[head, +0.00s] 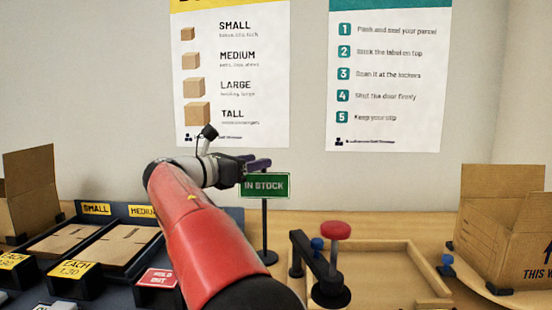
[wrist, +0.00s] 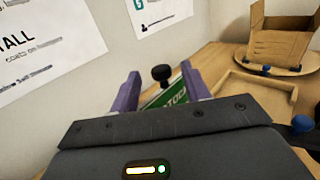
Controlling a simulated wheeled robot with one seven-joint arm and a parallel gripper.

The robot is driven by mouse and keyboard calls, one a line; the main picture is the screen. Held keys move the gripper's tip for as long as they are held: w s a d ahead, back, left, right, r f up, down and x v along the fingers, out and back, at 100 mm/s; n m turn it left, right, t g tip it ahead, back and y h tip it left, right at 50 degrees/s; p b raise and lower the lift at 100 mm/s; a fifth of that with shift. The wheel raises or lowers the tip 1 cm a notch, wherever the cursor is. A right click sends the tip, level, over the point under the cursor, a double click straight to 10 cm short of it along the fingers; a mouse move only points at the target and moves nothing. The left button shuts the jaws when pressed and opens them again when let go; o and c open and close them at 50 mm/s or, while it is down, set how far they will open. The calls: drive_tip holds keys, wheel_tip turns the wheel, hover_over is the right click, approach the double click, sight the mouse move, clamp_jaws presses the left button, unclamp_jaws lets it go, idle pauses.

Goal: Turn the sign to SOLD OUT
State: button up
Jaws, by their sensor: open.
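The hanging sign (head: 265,185) is green and reads IN STOCK toward the head camera. It hangs near the top of a thin black stand (head: 264,232) on the wooden counter. My gripper (head: 258,164) is at the sign's top edge, its purple fingers reaching over it from the left. In the wrist view my gripper (wrist: 160,72) is open, one finger on each side of the sign (wrist: 172,97) and the stand's black top knob (wrist: 161,73). I cannot tell whether either finger touches the sign. The sign's other face is hidden.
A red-topped lever fixture (head: 335,231) and a shallow wooden tray (head: 392,250) are right of the stand. An open carton (head: 500,225) stands far right. Carton bins (head: 120,243) and a red SOLD OUT tag (head: 157,278) are left. The wall is behind.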

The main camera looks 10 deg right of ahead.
drive_tip(key=x, duration=0.5)
drive_tip(key=shift+d, duration=0.2)
drive_tip(key=c, duration=1)
